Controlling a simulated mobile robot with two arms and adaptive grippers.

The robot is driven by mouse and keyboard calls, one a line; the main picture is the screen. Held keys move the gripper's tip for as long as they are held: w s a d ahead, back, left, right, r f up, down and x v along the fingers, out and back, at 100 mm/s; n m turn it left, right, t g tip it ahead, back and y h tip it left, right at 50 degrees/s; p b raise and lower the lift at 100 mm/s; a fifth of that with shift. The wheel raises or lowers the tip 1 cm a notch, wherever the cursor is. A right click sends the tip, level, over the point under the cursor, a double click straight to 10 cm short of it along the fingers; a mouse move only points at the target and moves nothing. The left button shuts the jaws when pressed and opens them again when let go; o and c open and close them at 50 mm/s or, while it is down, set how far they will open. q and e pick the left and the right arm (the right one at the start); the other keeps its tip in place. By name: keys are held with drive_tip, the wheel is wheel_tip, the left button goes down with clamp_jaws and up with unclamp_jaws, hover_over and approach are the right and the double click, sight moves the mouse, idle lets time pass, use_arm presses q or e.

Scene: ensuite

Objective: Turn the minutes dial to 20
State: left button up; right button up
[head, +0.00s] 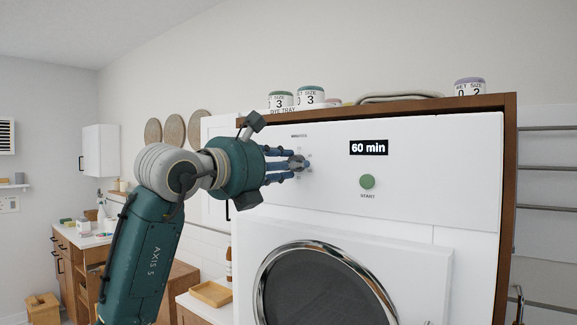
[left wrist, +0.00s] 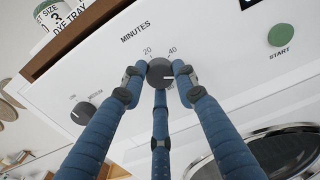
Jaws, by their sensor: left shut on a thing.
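The minutes dial (left wrist: 159,71) is a dark grey round knob on the white front panel, under the label MINUTES. The numbers 20 and 40 show above it in the left wrist view. A pale pointer line on the dial runs toward the right side. The display (head: 369,148) reads 60 min. My left gripper (head: 302,163) reaches the panel from the left, its blue fingers shut around the dial. In the head view the fingers mostly hide the dial. My right gripper is not in view.
A green START button (head: 367,182) sits right of the dial, below the display. The round machine door (head: 325,285) is lower down. Another knob (left wrist: 84,109) lies left of the dial.

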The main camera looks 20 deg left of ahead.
use_arm(q)
drive_tip(key=shift+f, duration=0.15)
drive_tip(key=n+b, duration=0.7)
drive_tip(key=n, duration=1.4)
drive_tip(key=shift+d+n+b, duration=0.15)
drive_tip(key=shift+n+b, duration=0.15)
drive_tip(key=shift+b, duration=0.1)
drive_tip(key=shift+r+n, duration=0.2)
drive_tip(key=shift+n, duration=0.9)
drive_tip(key=shift+b, duration=0.3)
